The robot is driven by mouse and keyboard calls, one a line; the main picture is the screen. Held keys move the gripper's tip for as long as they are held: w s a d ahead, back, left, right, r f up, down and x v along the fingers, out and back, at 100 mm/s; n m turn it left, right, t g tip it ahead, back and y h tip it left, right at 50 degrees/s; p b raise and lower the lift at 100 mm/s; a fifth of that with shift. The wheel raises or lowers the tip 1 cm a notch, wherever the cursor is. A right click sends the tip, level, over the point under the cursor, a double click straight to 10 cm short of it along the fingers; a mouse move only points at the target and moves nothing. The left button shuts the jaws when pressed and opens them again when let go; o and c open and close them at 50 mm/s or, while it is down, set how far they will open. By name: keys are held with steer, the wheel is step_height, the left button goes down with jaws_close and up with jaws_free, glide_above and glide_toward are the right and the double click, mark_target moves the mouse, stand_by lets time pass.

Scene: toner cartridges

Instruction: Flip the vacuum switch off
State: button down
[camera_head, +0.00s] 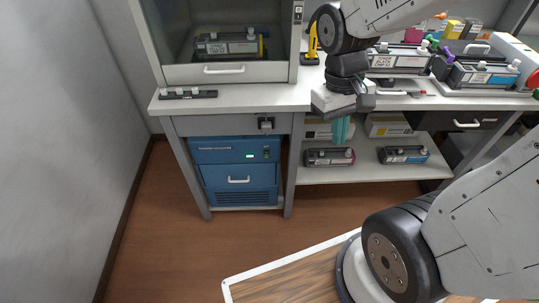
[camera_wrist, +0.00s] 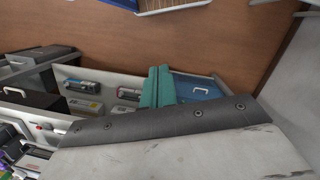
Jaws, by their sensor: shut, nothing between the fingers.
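The blue vacuum unit (camera_head: 236,173) stands under the left part of the bench, with a handle on its front. A small lit green indicator (camera_head: 249,156) shows on its upper panel. Beside it is a small switch (camera_head: 266,153); its position is too small to tell. A dark switch box (camera_head: 266,123) sits on the bench apron above. My gripper (camera_head: 341,141) points down in front of the bench, to the right of the unit and apart from it. Its teal fingers are shut and empty. In the wrist view the fingers (camera_wrist: 158,69) partly hide the blue unit (camera_wrist: 196,88).
A shelf (camera_head: 370,173) right of the unit holds toner cartridges (camera_head: 328,157) and boxes. The bench top (camera_head: 250,96) carries a cabinet (camera_head: 225,73) and a black strip (camera_head: 188,94). The brown floor (camera_head: 190,245) before the unit is clear.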

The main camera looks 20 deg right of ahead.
steer(key=w+d+f+n+t, duration=0.1)
steer(key=w+f+n, duration=0.35)
steer(key=f, duration=1.05)
steer(key=w+f+n+t, duration=0.2)
steer(key=w+f, duration=0.6)
steer(key=f, duration=0.6)
steer(key=w+a+f+n+t+y, duration=0.3)
steer(key=w+n+t, duration=0.3)
steer(key=w, duration=0.2)
steer(key=shift+w+a+f, duration=0.35)
steer(key=shift+w+a, duration=0.05)
steer(key=shift+a, duration=0.15)
glide_toward(269, 155)
steer(key=shift+w+a+f, duration=0.5)
steer(key=shift+f, duration=0.2)
steer(key=shift+w+a+f, duration=0.45)
steer(key=shift+f, duration=0.3)
steer(key=shift+w+a+f, duration=0.5)
steer(key=shift+f, duration=0.2)
